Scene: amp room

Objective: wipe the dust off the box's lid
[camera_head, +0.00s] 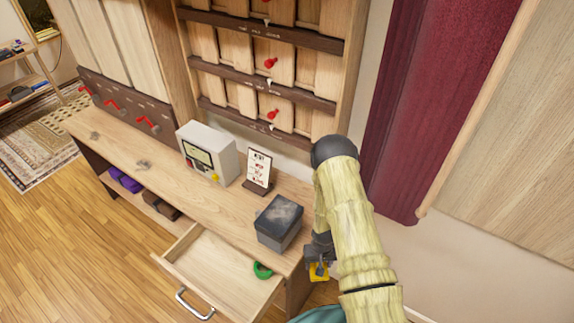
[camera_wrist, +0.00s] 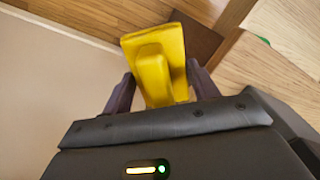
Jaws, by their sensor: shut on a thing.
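The box (camera_head: 277,231) is dark grey and stands closed on the wooden bench near its right end. Its lid (camera_head: 280,213) shows blotchy, paler dusty patches. My gripper (camera_head: 320,258) is to the right of the box, beyond the bench's right end and apart from the box. In the wrist view my gripper (camera_wrist: 158,84) is shut on a yellow block (camera_wrist: 152,50) with a raised grip. The yellow block also shows in the head view (camera_head: 318,272), partly hidden by the fingers. The box is not seen in the wrist view.
A drawer (camera_head: 215,272) stands open at the bench front, with a green ring-like thing (camera_head: 262,270) inside. A card stand (camera_head: 258,171) and a beige device (camera_head: 207,153) stand behind the box. The bench top left of the box is mostly clear. A red curtain (camera_head: 425,100) hangs at right.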

